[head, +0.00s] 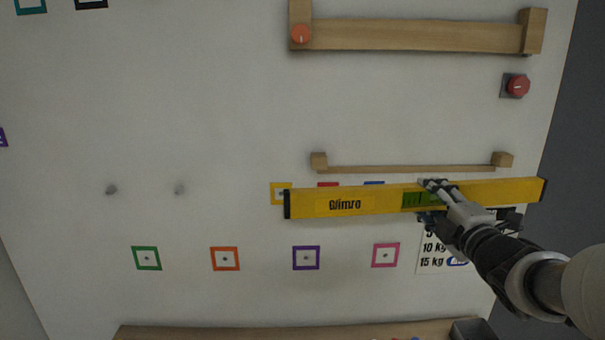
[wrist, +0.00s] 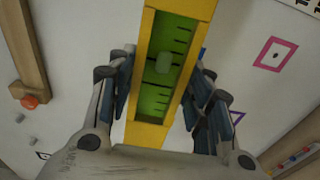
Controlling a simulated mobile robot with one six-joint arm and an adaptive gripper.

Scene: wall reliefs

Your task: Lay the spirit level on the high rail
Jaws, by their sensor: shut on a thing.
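The yellow spirit level (head: 375,202) is held roughly level in front of the wall, its right end slightly higher in the head view. My gripper (head: 432,200) is shut on it right of its middle, around the green vial window. In the wrist view the level (wrist: 150,134) runs between the two fingers of my gripper (wrist: 163,95). The high rail (head: 415,36) is a thick wooden bar with end blocks at the top of the wall, well above the level. It also shows at the left of the wrist view (wrist: 27,50). The rail is empty.
A thinner low rail (head: 405,169) with end blocks sits just above the level in the head view. An orange knob (head: 300,34) is at the high rail's left end. A red button (head: 517,86) is at the right. Coloured square frames (head: 306,258) dot the wall.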

